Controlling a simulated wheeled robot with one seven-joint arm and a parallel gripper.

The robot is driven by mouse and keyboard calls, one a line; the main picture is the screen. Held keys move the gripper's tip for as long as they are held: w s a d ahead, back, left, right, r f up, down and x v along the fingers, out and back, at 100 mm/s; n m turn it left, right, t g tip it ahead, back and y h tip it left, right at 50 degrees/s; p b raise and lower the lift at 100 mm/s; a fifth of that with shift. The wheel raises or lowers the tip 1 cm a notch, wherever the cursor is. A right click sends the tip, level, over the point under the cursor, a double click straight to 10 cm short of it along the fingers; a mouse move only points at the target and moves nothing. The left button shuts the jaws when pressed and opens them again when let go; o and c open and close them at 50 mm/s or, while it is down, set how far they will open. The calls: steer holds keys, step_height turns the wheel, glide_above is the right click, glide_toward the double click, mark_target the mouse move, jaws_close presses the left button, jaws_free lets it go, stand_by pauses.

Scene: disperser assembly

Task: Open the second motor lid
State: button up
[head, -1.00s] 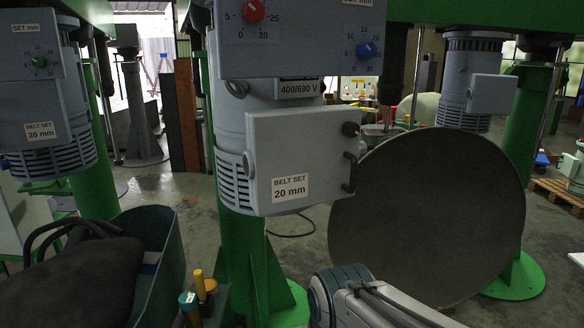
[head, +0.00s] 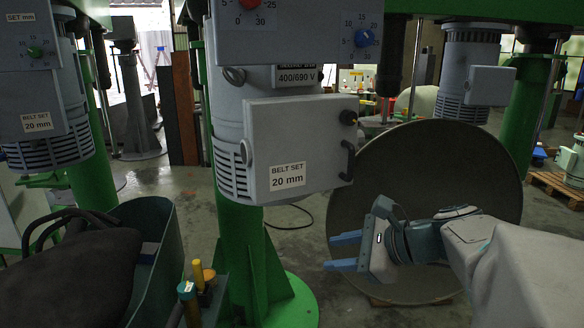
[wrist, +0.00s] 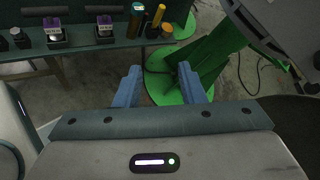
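The motor lid (head: 312,122) is a grey box front with a "BELT SET 20 mm" label, in the middle of the head view. It appears shut. It has a dark handle (head: 347,160) and a black knob (head: 348,117) on its right edge. The lid sits on a grey motor (head: 229,115) on a green column. My gripper (head: 344,252) is below and to the right of the lid, in front of the big dark disc. Its blue fingers are apart and empty, pointing left. The open fingers also show in the wrist view (wrist: 158,88).
A large round dark disc (head: 470,170) stands behind my arm. A teal bin (head: 160,235) with a dark bag is at the lower left. Other motors stand left (head: 40,110) and right (head: 475,75). A bench with small parts (wrist: 80,48) shows in the wrist view.

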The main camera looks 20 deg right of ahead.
steer(key=w+d+r+m+t, duration=0.2)
steer(key=d+r+m+t, duration=0.2)
steer(key=d+r+m, duration=0.3)
steer(key=m+t+h, duration=0.2)
steer(key=m+t, duration=0.1)
steer(key=t, duration=0.1)
glide_toward(353, 164)
steer(key=p+x, duration=0.1)
steer(key=x, duration=0.7)
steer(key=shift+w, duration=0.25)
jaws_close()
